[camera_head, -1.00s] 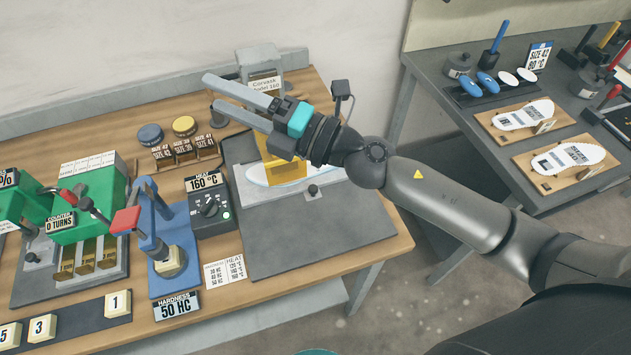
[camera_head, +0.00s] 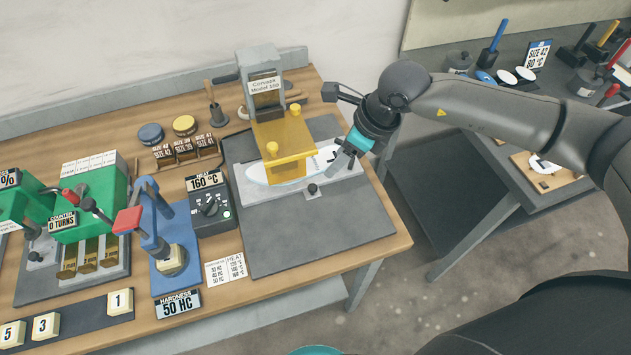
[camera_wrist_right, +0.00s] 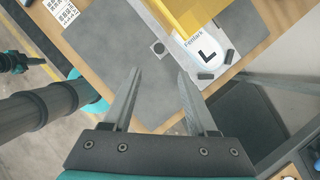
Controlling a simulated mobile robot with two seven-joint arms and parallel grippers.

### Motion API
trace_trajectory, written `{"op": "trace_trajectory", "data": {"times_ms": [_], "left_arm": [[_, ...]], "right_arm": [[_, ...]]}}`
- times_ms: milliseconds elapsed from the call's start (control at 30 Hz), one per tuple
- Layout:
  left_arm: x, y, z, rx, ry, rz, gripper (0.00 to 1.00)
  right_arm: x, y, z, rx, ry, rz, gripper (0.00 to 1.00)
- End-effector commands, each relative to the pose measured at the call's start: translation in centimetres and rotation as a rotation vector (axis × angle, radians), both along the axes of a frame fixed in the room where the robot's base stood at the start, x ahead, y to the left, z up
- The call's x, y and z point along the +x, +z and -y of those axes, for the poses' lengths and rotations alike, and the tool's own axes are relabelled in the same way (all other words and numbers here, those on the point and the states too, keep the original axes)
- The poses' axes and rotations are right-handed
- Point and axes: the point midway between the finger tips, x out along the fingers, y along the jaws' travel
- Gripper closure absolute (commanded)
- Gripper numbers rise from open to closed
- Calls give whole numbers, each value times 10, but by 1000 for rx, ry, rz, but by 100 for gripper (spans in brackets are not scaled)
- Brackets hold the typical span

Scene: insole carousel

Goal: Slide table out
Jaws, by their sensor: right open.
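The sliding table is a light grey plate (camera_head: 255,194) on a dark grey base (camera_head: 320,232). A small dark knob (camera_head: 313,190) stands at its front edge and also shows in the wrist view (camera_wrist_right: 158,47). A white insole (camera_head: 258,175) lies on the plate, partly hidden under the yellow press head (camera_head: 290,135). My right gripper (camera_head: 339,166) is open and empty, to the right of the knob and pointing down. In the wrist view its fingertips (camera_wrist_right: 158,76) are apart, with the knob just ahead of the gap. My left gripper is not seen in the head view.
The yellow press and its grey column (camera_head: 262,90) rise close to my right gripper. A heat control box (camera_head: 210,208) stands left of the base. The base's front area is clear. A second dark table (camera_head: 500,185) stands to the right.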

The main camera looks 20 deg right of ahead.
Motion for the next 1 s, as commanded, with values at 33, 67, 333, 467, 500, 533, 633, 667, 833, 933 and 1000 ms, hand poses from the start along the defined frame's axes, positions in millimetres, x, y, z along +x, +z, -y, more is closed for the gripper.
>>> {"op": "trace_trajectory", "data": {"times_ms": [33,67,333,467,500,533,633,667,833,933,1000], "left_arm": [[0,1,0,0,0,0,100],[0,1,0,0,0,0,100],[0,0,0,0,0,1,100],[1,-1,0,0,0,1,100],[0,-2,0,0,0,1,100],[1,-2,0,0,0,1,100],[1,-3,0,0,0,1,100],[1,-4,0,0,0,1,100],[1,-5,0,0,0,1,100],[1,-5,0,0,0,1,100],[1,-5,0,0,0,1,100]], "right_arm": [[2,-10,-4,1,1,-4,42],[3,-15,-6,3,1,-4,42],[16,-62,-20,3,1,-4,42],[22,-82,-26,4,1,-3,42],[24,-88,-28,4,0,-3,42],[25,-92,-30,6,1,-3,42],[28,-104,-33,5,1,-2,42],[29,-107,-34,5,1,-2,42],[33,-118,-37,5,2,-1,42],[33,-121,-38,4,2,-1,42],[34,-121,-38,4,2,-1,42]]}}
